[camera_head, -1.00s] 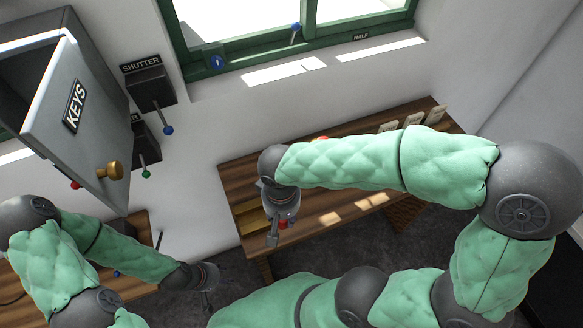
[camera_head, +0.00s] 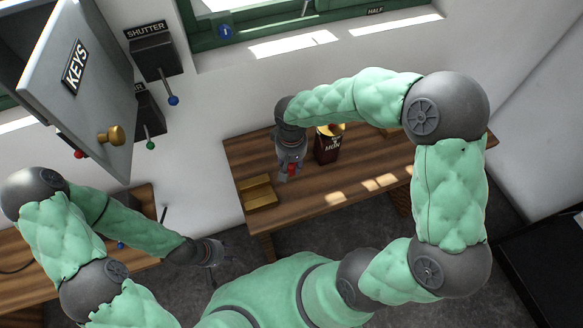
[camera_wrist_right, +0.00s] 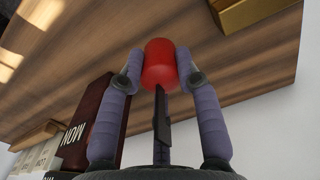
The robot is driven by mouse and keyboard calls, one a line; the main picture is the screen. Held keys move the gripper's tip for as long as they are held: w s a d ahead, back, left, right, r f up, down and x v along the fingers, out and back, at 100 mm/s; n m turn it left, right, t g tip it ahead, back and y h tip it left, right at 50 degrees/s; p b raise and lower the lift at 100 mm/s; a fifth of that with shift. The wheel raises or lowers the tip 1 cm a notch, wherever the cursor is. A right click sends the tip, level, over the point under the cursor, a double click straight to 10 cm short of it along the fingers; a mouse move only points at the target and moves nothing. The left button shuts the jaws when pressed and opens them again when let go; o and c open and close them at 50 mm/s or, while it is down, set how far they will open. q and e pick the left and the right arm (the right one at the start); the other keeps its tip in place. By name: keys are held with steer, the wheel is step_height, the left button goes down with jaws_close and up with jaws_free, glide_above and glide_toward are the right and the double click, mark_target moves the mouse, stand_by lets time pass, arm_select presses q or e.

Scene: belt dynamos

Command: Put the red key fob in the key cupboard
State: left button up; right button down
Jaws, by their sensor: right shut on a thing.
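The red key fob (camera_wrist_right: 161,63) is between the two fingers of my right gripper (camera_wrist_right: 160,70) in the right wrist view. The gripper is shut on it. In the head view my right gripper (camera_head: 288,172) holds the fob (camera_head: 293,169) over the wooden table. The key cupboard (camera_head: 78,90) is on the wall at the upper left; its grey door, lettered KEYS with a brass knob (camera_head: 112,136), stands open. The door hides most of the inside. My left gripper (camera_head: 215,258) is low, below and right of the cupboard; its fingers are too small to read.
A brass-coloured tray (camera_head: 259,193) lies on the wooden table (camera_head: 340,190). A dark red box (camera_head: 327,146) stands just right of my right gripper. A SHUTTER lever box (camera_head: 154,52) is on the wall beside the cupboard door. The window sill (camera_head: 330,55) is above the table.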

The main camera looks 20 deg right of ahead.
mark_target(292, 169)
steer(key=shift+w+d+f+b, duration=0.1)
steer(key=shift+w+f+b, duration=0.1)
steer(key=shift+f, duration=0.75)
steer(key=shift+w+d+f+b, duration=0.1)
steer(key=shift+f+b, duration=0.05)
steer(key=shift+f, duration=0.8)
steer(key=shift+f, duration=0.15)
steer(key=c, duration=0.9)
jaws_free()
steer(key=shift+o, duration=0.2)
